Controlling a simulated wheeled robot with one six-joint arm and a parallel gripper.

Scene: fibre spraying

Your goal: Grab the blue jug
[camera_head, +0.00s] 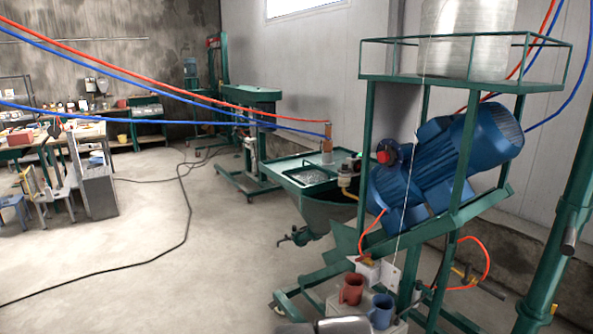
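The blue jug (381,311) stands upright near the bottom of the head view, right of centre. It is on a pale block (336,301) at the foot of the green machine. A red jug (351,289) stands just left of it and slightly farther back. A grey and dark part, probably of my own arm, shows at the bottom edge, left of the blue jug. My gripper's fingers are not in view. Nothing is seen holding the blue jug.
The green machine frame (454,180) with a large blue motor (440,165) rises behind the jugs. An orange hose (488,262) loops low to their right. A green hopper (325,205) stands farther back. The concrete floor (235,270) at left is open, crossed by a black cable.

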